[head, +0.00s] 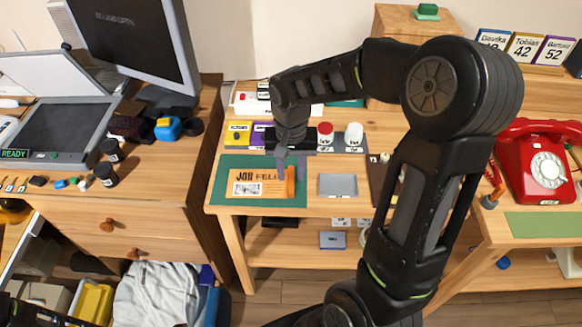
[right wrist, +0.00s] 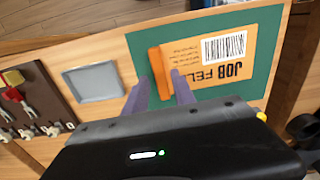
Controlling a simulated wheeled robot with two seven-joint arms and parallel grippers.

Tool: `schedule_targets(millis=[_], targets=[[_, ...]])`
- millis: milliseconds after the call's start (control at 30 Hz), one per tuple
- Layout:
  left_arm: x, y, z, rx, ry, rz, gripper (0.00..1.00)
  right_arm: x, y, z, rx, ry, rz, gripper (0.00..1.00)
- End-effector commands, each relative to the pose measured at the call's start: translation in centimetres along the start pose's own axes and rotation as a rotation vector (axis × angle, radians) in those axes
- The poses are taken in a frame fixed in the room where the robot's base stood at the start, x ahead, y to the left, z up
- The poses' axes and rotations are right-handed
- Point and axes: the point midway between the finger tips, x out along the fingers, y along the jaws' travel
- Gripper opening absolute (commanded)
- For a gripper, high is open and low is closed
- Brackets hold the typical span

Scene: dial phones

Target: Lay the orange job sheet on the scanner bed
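The orange job sheet (head: 258,188) lies flat on a green mat (head: 225,168) on the middle table, with a raised orange tab (head: 290,182) at its right end. In the right wrist view the sheet (right wrist: 220,50) shows a barcode, and its tab (right wrist: 158,73) stands between my fingers. My right gripper (head: 291,168) is open, its purple-grey fingers on either side of the tab with a gap visible; it also shows in the right wrist view (right wrist: 160,80). The scanner bed (head: 62,133) is dark and bare on the left cabinet, its lid raised and a READY display lit.
A grey tray (head: 338,185) sits right of the mat. Cups and colored cards stand behind it. A gap separates cabinet and table. A red phone (head: 540,165) stands right.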

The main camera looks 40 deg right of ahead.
Motion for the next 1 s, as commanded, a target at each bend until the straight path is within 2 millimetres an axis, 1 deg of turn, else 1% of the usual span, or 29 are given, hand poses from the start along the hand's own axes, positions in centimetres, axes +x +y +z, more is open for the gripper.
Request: schedule_targets(millis=[33, 133, 267, 533, 900, 1000], targets=[[0.8, -0.3, 0.0, 0.000, 0.000, 0.000, 0.36, 1.0, 0.0, 0.0, -0.001, 0.000, 0.000, 0.31], [1.2, -0.5, 0.0, 0.001, 0.000, 0.000, 0.36, 1.6, 0.0, 0.0, -0.001, 0.000, 0.000, 0.31], [1.4, -0.6, 0.0, 0.001, 0.000, 0.000, 0.36, 2.0, 0.0, 0.0, 0.000, 0.000, 0.000, 0.31], [1.4, -0.6, 0.0, 0.001, 0.000, 0.000, 0.36, 2.0, 0.0, 0.0, 0.000, -0.001, 0.000, 0.31], [1.4, -0.6, 0.0, 0.001, 0.000, 0.000, 0.36, 2.0, 0.0, 0.1, 0.000, -0.002, 0.001, 0.01], [1.4, -0.6, 0.0, 0.001, 0.000, 0.000, 0.36, 2.0, 0.0, 0.1, 0.000, -0.002, 0.001, 0.00]])
